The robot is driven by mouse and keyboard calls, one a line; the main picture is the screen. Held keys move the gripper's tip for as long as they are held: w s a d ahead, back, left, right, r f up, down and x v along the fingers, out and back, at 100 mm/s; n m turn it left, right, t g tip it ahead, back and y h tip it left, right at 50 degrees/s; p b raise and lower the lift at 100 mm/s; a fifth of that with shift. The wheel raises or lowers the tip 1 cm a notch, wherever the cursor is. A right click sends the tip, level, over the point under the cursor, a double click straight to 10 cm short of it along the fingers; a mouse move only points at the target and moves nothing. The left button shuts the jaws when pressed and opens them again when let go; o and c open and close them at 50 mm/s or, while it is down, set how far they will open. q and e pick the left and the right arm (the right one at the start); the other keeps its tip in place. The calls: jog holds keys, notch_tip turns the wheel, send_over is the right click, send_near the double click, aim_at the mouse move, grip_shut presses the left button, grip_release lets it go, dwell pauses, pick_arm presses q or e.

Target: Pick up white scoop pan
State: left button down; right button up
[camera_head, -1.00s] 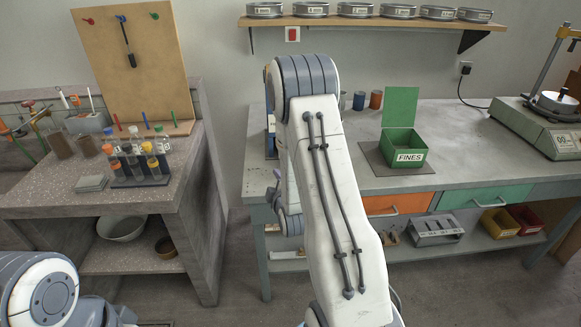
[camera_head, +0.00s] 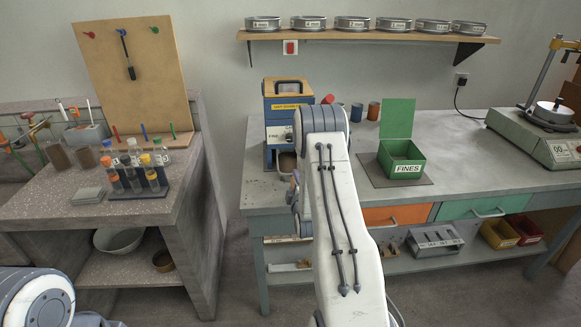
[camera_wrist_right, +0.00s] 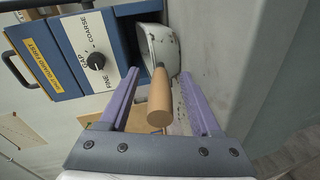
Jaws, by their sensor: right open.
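The white scoop pan (camera_wrist_right: 166,42) shows in the right wrist view, beside the blue machine's dark opening, with its wooden handle (camera_wrist_right: 159,102) pointing toward my wrist. My right gripper (camera_wrist_right: 160,75) is open, with one purple finger on each side of the handle and gaps visible between them. In the head view my right gripper (camera_head: 294,190) is mostly hidden behind my own arm, at the machine's front, and I cannot make out the pan clearly there. My left gripper is out of view; only part of my left arm shows at lower left.
The blue machine (camera_head: 285,128) with a dial stands at the bench's left end. A green FINES box (camera_head: 403,160) sits on a dark mat to its right. Small cylinders (camera_head: 357,112) stand behind.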

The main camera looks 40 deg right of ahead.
jog(key=shift+w+d+f, duration=0.15)
jog(key=shift+w+d, duration=0.15)
jog(key=shift+w, duration=0.3)
grip_shut()
dwell(0.9)
